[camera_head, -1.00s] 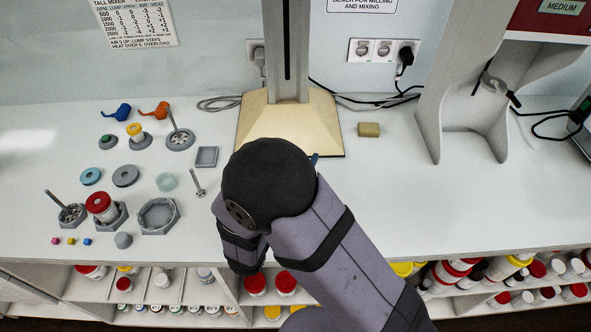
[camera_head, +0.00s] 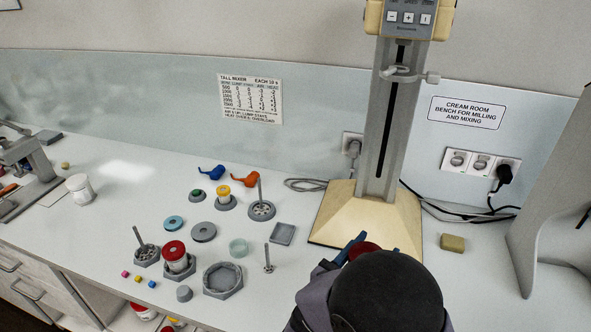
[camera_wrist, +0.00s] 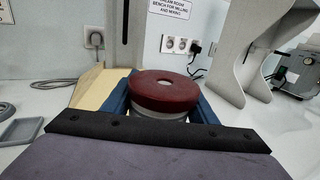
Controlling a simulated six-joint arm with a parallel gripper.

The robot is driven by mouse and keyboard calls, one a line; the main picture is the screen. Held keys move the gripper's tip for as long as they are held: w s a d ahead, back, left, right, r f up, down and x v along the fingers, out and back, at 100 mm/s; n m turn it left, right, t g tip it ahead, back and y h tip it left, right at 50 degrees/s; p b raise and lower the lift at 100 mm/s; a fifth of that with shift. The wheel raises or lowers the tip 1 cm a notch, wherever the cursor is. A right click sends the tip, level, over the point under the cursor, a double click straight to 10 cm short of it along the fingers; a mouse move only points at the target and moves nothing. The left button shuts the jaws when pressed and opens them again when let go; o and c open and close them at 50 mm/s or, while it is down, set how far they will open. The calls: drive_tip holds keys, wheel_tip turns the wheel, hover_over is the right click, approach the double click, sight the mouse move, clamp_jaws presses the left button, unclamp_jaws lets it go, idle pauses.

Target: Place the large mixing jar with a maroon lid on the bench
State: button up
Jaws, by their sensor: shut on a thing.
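The large mixing jar has a maroon lid (camera_wrist: 165,88) with a pale round centre; a strip of its white body shows below. It appears upright. My gripper (camera_wrist: 162,108) is shut on it, with blue fingers on either side. In the head view, my black wrist hides most of the jar; part of the maroon lid (camera_head: 362,249) shows beside a blue finger. The jar is over the white bench (camera_head: 110,195), near the front of the mixer stand's cream base (camera_head: 340,218). Its underside is hidden, so I cannot tell whether it touches the bench.
The tall mixer column (camera_head: 388,140) rises just behind. Left are a grey square tray (camera_head: 283,234), a hexagonal holder (camera_head: 222,278) and a smaller red-lidded jar (camera_head: 174,252) in a holder. A tan block (camera_head: 452,243) and grey stand (camera_head: 545,215) are right.

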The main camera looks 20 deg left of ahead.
drive_tip(key=s+a+n+t+y+b, duration=0.1)
drive_tip(key=s+a+n+y+b, duration=0.2)
drive_tip(key=a, duration=1)
drive_tip(key=s+a+n+y+b, duration=0.1)
drive_tip(key=s+a+y+b, duration=0.35)
drive_tip(key=a, duration=0.95)
drive_tip(key=shift+h, duration=0.35)
drive_tip(key=shift+s+f+p, duration=0.2)
drive_tip(key=shift+f+p, duration=0.15)
drive_tip(key=shift+f, duration=2.05)
drive_tip(key=shift+s+f+p, duration=0.15)
drive_tip(key=shift+f+p, duration=0.15)
drive_tip(key=shift+f, duration=2.1)
drive_tip(key=shift+f, duration=0.1)
drive_tip(key=shift+f, duration=0.15)
drive_tip(key=o, duration=1.6)
